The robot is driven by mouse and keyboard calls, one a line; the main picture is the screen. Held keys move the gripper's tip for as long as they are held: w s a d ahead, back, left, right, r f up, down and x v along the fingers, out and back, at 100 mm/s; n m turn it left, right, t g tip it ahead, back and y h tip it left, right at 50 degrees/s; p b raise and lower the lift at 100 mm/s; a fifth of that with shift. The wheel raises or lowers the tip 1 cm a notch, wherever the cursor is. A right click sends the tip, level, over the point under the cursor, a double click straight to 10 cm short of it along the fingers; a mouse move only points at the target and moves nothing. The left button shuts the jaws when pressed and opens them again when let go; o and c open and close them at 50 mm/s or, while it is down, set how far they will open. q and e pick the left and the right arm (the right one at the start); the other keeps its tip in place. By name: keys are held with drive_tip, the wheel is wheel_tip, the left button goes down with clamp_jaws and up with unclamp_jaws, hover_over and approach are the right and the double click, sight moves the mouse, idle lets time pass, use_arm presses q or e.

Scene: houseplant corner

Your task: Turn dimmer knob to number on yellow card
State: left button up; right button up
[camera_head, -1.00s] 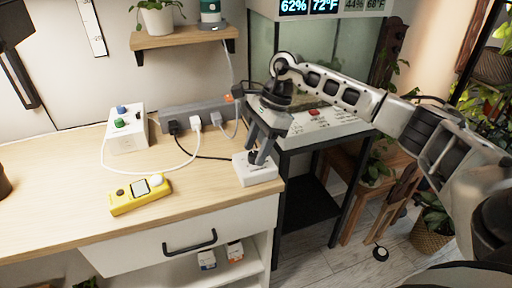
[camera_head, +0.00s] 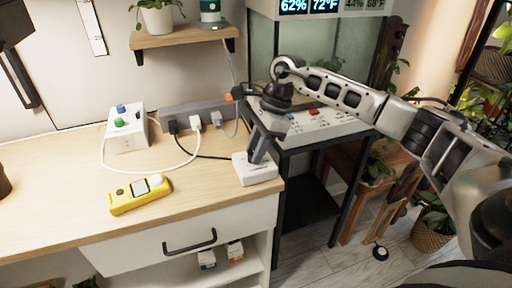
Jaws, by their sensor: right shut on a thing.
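The dimmer is a small white box (camera_head: 256,175) at the table's right front corner, with a cable running to its back. My right gripper (camera_head: 257,157) points down onto its top, fingers lined up one behind the other in the head view. It is shut on the knob, which the fingers hide, so its pointer and any numbers cannot be read. I cannot make out a yellow card with a number. My left gripper is not in view.
A yellow handheld meter (camera_head: 140,194) lies on the table. Behind it stand a white box with blue and green knobs (camera_head: 127,142) and a grey power strip (camera_head: 197,114) with plugs and loose cables. A glass tank stand (camera_head: 320,126) is to the right.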

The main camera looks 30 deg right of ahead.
drive_tip(key=shift+s+m+t, duration=0.1)
drive_tip(key=shift+m+t, duration=0.3)
drive_tip(key=shift+m, duration=0.7)
drive_tip(key=m+t, duration=0.1)
drive_tip(key=m, duration=0.2)
drive_tip(key=shift+m+h, duration=0.3)
drive_tip(key=shift+h, duration=0.1)
use_arm(q)
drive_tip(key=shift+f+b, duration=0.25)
drive_tip(key=shift+b, duration=0.45)
use_arm(e)
drive_tip(key=m, duration=0.2)
drive_tip(key=m+t+h, duration=0.1)
drive_tip(key=m, duration=0.1)
drive_tip(key=shift+s+a+m+t+h, duration=0.1)
drive_tip(key=shift+m+t+h, duration=0.2)
drive_tip(key=shift+m, duration=0.1)
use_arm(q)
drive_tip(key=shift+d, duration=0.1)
use_arm(e)
drive_tip(key=o, duration=1)
drive_tip(key=shift+r, duration=0.1)
drive_tip(key=v, duration=1.5)
drive_tip(key=shift+s+r, duration=0.2)
drive_tip(key=shift+r, duration=0.2)
